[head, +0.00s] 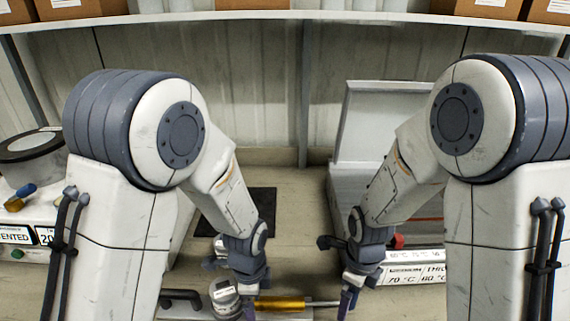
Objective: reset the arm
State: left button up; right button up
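My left arm comes in from the left and bends down to its gripper (248,311) near the bottom middle of the head view. My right arm comes in from the right and its gripper (346,302) hangs pointing down, right of the left one. Both grippers are dark, small and partly cut off or hidden, so I cannot tell whether their fingers are open or shut. A yellow cylinder (281,303) with a metal rod lies between them, low in the view. I cannot tell whether either gripper touches it.
An open grey case (383,124) stands behind my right arm, with a labelled white front (412,274). A dark mat (262,205) lies at centre. A round dark-rimmed container (32,144) and a blue-and-yellow tool (20,195) are at left. A shelf with boxes (82,8) spans the top.

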jog(key=shift+a+f, duration=0.15)
jog(key=shift+a, duration=1.9)
